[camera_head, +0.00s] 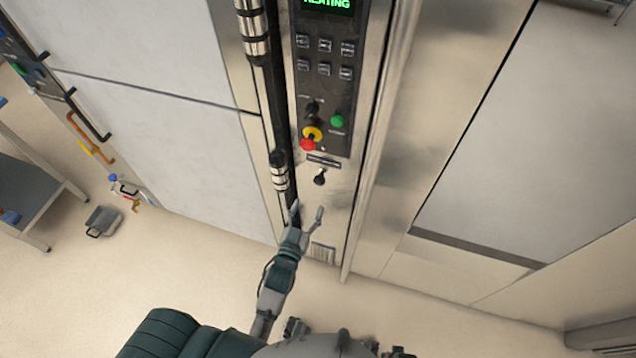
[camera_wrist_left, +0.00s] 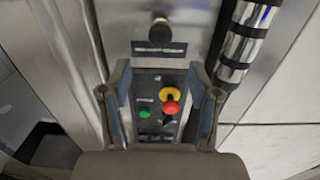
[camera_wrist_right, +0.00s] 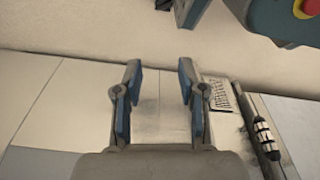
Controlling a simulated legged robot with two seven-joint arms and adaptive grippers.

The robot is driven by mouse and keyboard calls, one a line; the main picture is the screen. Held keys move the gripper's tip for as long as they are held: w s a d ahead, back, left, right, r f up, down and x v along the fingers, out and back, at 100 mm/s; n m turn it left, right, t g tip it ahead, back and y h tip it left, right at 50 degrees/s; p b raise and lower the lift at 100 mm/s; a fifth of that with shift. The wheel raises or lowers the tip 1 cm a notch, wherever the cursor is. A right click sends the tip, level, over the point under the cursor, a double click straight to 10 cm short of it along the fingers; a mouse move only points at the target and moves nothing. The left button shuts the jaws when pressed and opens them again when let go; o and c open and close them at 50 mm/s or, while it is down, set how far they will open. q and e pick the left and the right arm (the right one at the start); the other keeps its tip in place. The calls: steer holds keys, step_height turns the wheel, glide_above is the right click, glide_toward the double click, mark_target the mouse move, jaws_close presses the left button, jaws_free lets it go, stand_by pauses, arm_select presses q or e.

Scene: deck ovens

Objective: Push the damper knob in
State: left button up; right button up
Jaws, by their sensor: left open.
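The damper knob (camera_head: 320,178) is a small black knob on the metal strip, just below a dark label plate (camera_head: 324,161) under the oven's control panel. It also shows at the top of the left wrist view (camera_wrist_left: 160,31). How far it stands out is hard to tell. My left gripper (camera_head: 307,209) is open and empty, just below the knob in the head view and apart from it. In the left wrist view its fingers (camera_wrist_left: 160,82) frame the panel. My right gripper (camera_wrist_right: 160,72) is open and empty, over the lower oven front and floor in its wrist view.
The control panel (camera_head: 329,95) carries a red knob on a yellow ring (camera_head: 309,141), a green button (camera_head: 337,120), a black knob (camera_head: 312,108) and several buttons. A vertical black handle bar with metal bands (camera_head: 279,172) runs left of the strip.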

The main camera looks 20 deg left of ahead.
mark_target(318, 183)
arm_select(q)
steer(key=w, duration=0.9)
steer(key=shift+w+d, duration=0.2)
steer(key=shift+w, duration=0.2)
jaws_close()
